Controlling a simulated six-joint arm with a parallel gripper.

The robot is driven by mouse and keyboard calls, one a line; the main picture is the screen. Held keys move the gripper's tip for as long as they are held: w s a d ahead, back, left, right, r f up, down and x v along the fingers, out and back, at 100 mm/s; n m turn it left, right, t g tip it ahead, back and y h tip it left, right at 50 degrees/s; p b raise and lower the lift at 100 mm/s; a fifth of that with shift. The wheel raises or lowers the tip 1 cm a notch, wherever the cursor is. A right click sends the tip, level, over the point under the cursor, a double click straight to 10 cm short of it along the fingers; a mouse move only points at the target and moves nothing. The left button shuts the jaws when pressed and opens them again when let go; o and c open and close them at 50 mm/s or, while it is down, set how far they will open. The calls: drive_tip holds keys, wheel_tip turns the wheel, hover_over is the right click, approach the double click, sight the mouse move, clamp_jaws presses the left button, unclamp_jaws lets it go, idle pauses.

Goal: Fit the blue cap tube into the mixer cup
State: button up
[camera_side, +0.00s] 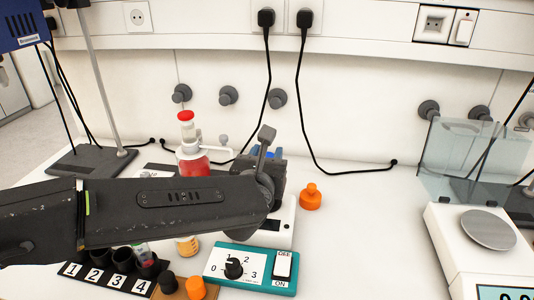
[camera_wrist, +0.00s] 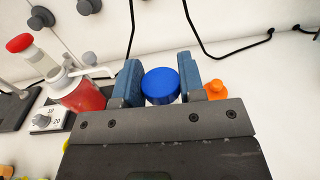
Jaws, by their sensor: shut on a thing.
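The blue cap (camera_wrist: 160,87) of the tube sits between the two blue jaws of my gripper (camera_wrist: 160,80) in the wrist view, which are shut on it. In the side view a bit of blue (camera_side: 268,153) shows at my gripper (camera_side: 268,168); the tube's body is hidden in both views. My gripper is over a white device (camera_side: 283,228), probably the mixer, behind the teal control box (camera_side: 252,268). The mixer cup is hidden by my gripper and arm, so I cannot tell whether the tube is in it.
A numbered rack (camera_side: 105,278) with dark holders stands at front left. A flask of red liquid (camera_side: 193,163) with a red-topped dispenser stands behind my arm. An orange bottle (camera_side: 310,198) is just right of my gripper. A balance (camera_side: 470,250) stands at the right.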

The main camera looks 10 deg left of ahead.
drive_tip(key=shift+f, duration=0.1)
drive_tip(key=o, duration=1.1)
drive_tip(key=s, duration=1.4)
drive_tip(key=shift+a, duration=0.35)
drive_tip(key=s+a+r+n+g+y, duration=0.2)
drive_tip(key=a+n+g+y, duration=0.2)
drive_tip(key=a+n, duration=0.65)
drive_tip(key=s+a+r+n+g+y, duration=0.15)
drive_tip(key=a+n+g+y, duration=0.35)
drive_tip(key=a, duration=1.1)
drive_tip(key=s+a+n+g+h, duration=0.1)
drive_tip(key=s+a+n+h, duration=0.1)
drive_tip(key=s+n, duration=0.4)
drive_tip(key=s+a+n+g+h, duration=0.1)
drive_tip(key=s+a+n+h, duration=0.2)
drive_tip(key=s+n, duration=0.3)
drive_tip(key=s+a+n+g+h, duration=0.1)
drive_tip(key=s+a+n+h, duration=0.2)
drive_tip(key=s+n, duration=0.3)
drive_tip(key=shift+s+a+f+n, duration=0.1)
drive_tip(key=shift+a+f+n, duration=0.15)
drive_tip(key=shift+n, duration=0.55)
drive_tip(key=shift+s+a+f+n, duration=0.1)
drive_tip(key=shift+a+f+n, duration=0.1)
drive_tip(key=shift+n, duration=0.55)
